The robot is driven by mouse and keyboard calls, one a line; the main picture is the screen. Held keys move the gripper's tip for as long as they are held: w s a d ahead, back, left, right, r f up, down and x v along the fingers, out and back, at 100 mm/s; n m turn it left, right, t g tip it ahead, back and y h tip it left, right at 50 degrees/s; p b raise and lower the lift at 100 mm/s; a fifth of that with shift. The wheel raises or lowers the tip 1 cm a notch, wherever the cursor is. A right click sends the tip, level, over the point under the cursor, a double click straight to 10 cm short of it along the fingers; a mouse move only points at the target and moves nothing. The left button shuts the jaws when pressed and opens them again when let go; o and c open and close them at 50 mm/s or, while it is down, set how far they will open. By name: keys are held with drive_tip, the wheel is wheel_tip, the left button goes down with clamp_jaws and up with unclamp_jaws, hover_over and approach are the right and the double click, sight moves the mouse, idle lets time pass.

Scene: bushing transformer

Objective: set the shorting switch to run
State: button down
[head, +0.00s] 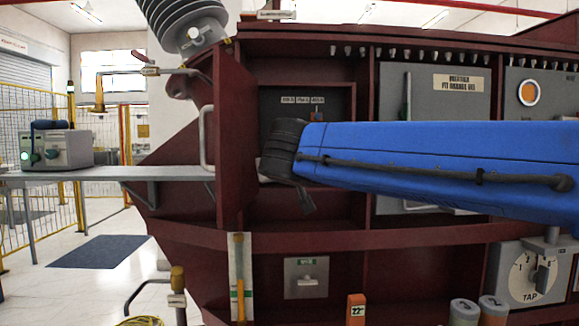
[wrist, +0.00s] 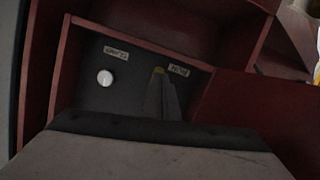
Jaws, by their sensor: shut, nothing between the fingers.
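In the wrist view a dark panel (wrist: 90,98) sits inside a dark red recess. It carries two small pale labels, a left one (wrist: 116,53) and a right one (wrist: 178,70), both too blurred to read surely. A round white knob or stud (wrist: 105,78) stands below the left label. My gripper (wrist: 160,78) is shut and empty, its fingers just left of and below the right label. A yellowish spot shows at the fingertips; whether it belongs to the switch, and whether they touch it, I cannot tell.
Dark red frame walls and shelves (head: 340,240) surround the gripper closely. A pale vertical handle (head: 206,138) is to its left. My blue arm hides much of the middle.

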drive_tip(key=shift+f, duration=0.7)
